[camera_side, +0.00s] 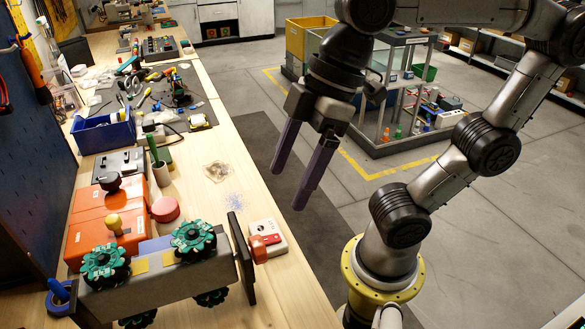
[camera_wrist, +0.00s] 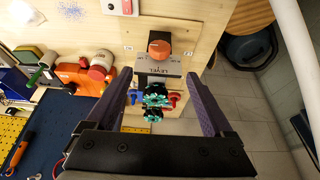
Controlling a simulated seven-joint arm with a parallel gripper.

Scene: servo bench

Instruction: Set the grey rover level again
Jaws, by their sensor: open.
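The grey rover (camera_side: 145,288) is at the lower left of the side view, with green wheels on both long sides. Its body runs up to the right in the picture; I cannot tell how far it is tilted. A dark upright plate (camera_side: 242,258) stands at its right end. In the wrist view green wheels (camera_wrist: 155,100) show between my fingers, beneath a grey strip lettered LEVEL (camera_wrist: 157,72) and an orange-red knob (camera_wrist: 160,48). My gripper (camera_side: 287,188) is open and empty, above and right of the rover in the side view, apart from it.
A white box with a red part (camera_side: 277,237) stands beside the plate. Orange cases (camera_side: 88,232), a red round knob (camera_side: 165,208) and a blue bin (camera_side: 103,132) crowd the bench's left. Bare wood (camera_side: 235,180) lies behind the plate. The bench's right edge drops to the floor.

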